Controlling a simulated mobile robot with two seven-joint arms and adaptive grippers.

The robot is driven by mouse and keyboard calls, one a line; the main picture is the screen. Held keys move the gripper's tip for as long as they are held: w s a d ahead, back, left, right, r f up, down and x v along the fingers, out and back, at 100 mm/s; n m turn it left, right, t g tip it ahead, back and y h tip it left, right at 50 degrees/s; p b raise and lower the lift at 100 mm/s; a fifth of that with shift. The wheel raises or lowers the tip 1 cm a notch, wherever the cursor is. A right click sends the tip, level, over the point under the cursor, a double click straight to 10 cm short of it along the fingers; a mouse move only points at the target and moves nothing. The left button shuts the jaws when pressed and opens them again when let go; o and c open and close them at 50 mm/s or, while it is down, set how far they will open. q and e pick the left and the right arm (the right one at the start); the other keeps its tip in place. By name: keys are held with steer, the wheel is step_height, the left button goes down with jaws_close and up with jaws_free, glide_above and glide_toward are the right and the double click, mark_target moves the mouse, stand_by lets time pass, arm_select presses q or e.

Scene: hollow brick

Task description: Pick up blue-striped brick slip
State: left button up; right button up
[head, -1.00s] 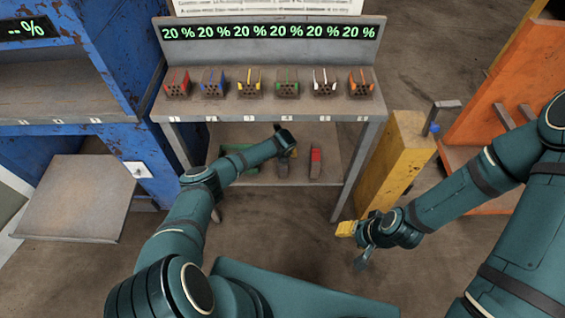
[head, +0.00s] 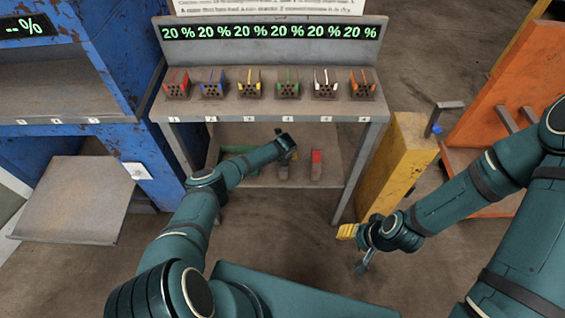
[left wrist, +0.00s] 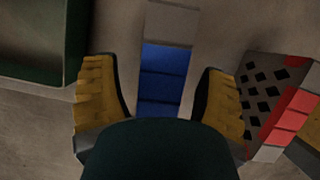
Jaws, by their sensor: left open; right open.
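The blue-striped brick slip (left wrist: 165,62), pale grey with blue bands, lies in the left wrist view between the two yellow-padded fingers of my left gripper (left wrist: 158,88). The fingers are open, with a gap on each side of the slip. My dark wrist housing hides its near end. In the head view my left gripper (head: 287,148) is over the lower shelf of the grey workbench (head: 270,105), and the slip is mostly hidden there. My right gripper (head: 354,249) is open and empty, in front of the yellow post.
A red-striped hollow brick (left wrist: 282,105) lies close right of the left gripper; it also shows in the head view (head: 316,163). A dark green tray (left wrist: 45,40) is on the left. Several coloured bricks stand on the bench top. A yellow post (head: 392,165) stands right of the bench.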

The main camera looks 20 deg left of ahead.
arm_select(q)
jaws_close()
steer(key=shift+r, duration=0.1)
stand_by(0.5)
